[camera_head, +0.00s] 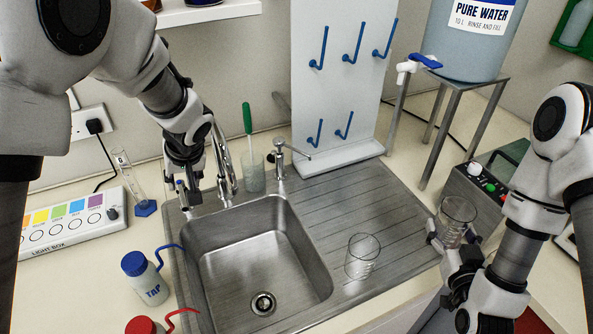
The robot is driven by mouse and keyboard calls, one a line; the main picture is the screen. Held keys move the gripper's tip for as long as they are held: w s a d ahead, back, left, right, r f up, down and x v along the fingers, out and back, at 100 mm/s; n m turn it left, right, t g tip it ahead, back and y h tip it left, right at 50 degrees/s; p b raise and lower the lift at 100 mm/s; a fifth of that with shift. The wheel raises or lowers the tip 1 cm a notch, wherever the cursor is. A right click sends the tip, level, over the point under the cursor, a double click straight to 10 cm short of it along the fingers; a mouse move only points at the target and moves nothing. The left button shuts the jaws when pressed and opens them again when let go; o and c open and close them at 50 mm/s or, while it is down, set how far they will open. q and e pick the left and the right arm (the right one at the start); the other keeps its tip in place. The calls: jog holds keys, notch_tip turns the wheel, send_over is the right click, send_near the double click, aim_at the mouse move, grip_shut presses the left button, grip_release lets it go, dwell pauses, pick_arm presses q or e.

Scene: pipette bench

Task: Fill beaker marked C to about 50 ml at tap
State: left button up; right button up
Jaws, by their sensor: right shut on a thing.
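My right gripper (449,247) is shut on a clear glass beaker (458,213) at the right edge of the drainboard. No letter is readable on it, and I see no clear water level in it. A second clear beaker (362,258) stands upright on the drainboard, its letter also unreadable. A steel sink (263,262) lies left of it with an empty-looking basin. A chrome spout (224,160) rises behind the sink. My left gripper (186,190) points down beside it at the back left corner of the sink; its fingers are partly hidden and dark.
A small metal tap (280,155) stands right of the spout, beside a glass with a green-handled brush (247,118). A blue-capped TAP bottle (146,277) and a red-capped bottle (146,326) stand left. A pure-water tank (465,45) is behind right. The drainboard's middle is clear.

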aim_at(184, 202)
pick_arm(q)
jog(key=x, duration=1.1)
jog(key=shift+s+p, duration=0.1)
jog(key=shift+p, duration=0.25)
jog(key=shift+f, duration=0.1)
jog(key=shift+s+d, duration=0.15)
jog(key=shift+d, duration=0.05)
jog(key=shift+a, duration=0.15)
grip_shut()
